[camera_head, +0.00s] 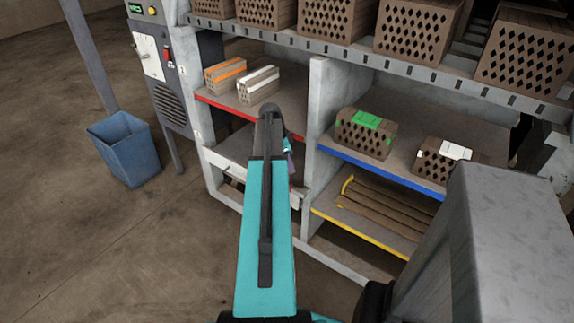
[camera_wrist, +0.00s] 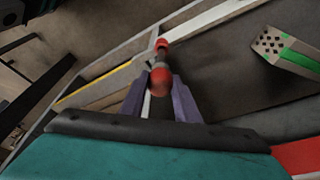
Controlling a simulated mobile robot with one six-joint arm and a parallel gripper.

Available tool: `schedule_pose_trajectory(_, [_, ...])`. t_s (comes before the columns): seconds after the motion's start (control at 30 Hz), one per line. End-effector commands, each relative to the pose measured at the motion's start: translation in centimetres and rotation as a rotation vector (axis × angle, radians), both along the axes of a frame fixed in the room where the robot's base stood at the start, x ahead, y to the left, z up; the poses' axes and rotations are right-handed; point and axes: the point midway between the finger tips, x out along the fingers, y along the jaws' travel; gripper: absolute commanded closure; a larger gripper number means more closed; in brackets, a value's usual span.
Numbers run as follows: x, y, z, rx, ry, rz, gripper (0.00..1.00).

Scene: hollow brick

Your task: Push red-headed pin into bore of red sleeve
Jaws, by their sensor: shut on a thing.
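In the wrist view, my gripper (camera_wrist: 161,76) has its two purple fingers on either side of a red rounded head, shut on the red-headed pin (camera_wrist: 160,82). A second, smaller red piece (camera_wrist: 161,44) shows just beyond the head, in line with it. I cannot tell whether that piece is the red sleeve or part of the pin, and no bore is visible. In the head view, my turquoise arm hides most of the gripper; only a bit of purple finger (camera_head: 291,165) shows beside a shelf upright.
The shelf rack has red (camera_head: 240,108), blue (camera_head: 380,170) and yellow (camera_head: 365,236) edges. Bricks with green (camera_head: 367,134), white (camera_head: 443,160) and orange (camera_head: 225,73) stripes stand on it. A blue bin (camera_head: 125,148) stands at left on open floor.

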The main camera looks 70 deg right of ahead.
Motion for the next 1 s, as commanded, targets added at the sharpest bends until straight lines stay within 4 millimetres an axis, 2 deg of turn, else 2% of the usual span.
schedule_pose_trajectory(1.0, [0.1, 0.0, -1.2, -0.001, 0.000, 0.001, 0.96])
